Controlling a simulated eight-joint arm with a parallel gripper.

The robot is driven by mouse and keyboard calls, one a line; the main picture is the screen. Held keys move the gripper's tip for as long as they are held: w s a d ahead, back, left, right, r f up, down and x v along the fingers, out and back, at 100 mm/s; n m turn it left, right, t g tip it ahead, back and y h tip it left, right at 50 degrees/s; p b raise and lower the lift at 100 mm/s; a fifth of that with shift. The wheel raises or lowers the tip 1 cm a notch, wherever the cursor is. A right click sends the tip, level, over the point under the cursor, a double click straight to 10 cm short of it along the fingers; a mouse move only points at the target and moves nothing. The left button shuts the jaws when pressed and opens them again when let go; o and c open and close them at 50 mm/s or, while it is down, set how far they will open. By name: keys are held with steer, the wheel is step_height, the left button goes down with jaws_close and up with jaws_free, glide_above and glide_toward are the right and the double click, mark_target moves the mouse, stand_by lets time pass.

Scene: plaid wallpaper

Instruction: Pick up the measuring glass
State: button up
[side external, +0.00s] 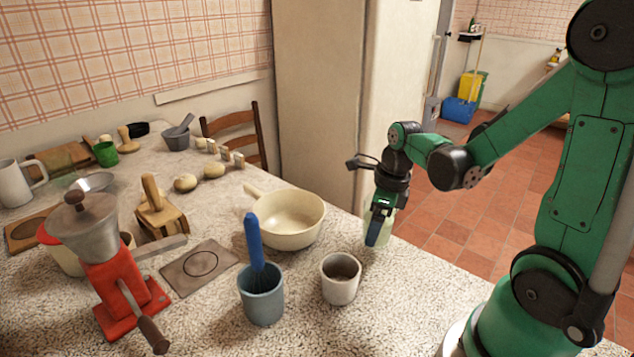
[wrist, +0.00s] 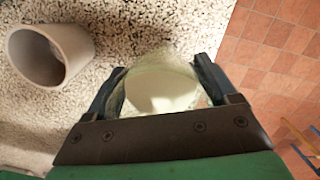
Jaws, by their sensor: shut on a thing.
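The measuring glass (side external: 377,231) is a clear, pale greenish vessel near the table's right edge in the side view. My gripper (side external: 379,222) points down at it and is shut on it, with a finger on its side. In the wrist view the measuring glass (wrist: 162,88) sits between the two dark fingers of my gripper (wrist: 160,92), and I look into its round opening. The fingers hide part of its sides. I cannot tell whether its base touches the table.
A white-grey cup (side external: 341,290) stands just left of the glass, also in the wrist view (wrist: 38,58). A cream pan (side external: 300,232), a blue-grey cup (side external: 262,303) with a blue-handled whisk (side external: 254,242) and a red grinder (side external: 108,285) stand further left. The table edge drops to tiled floor at right.

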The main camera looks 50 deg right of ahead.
step_height(320, 180, up, 16)
steer(key=w+a+r+n, duration=0.1)
steer(key=w+r+n, duration=0.1)
steer(key=w+n, duration=0.45)
steer(key=w+a+f+n+g, duration=0.3)
steer(key=w+a+f+n, duration=0.9)
steer(key=n, duration=0.8)
steer(key=w, duration=0.2)
steer(key=shift+w, duration=0.35)
steer(key=shift+r, duration=0.1)
steer(key=shift+s+d+f+n+t+y, duration=0.15)
steer(key=shift+s+d+t+y, duration=0.45)
steer(key=shift+t+y, duration=0.45)
steer(key=shift+s+d+f+n+t+y, duration=0.2)
steer(key=shift+s+d+t+y, duration=0.4)
steer(key=shift+t+y, duration=0.4)
steer(key=shift+s+d+f+n+t+y, duration=0.15)
steer(key=shift+s+d+t+y, duration=0.4)
steer(key=shift+t+y, duration=0.45)
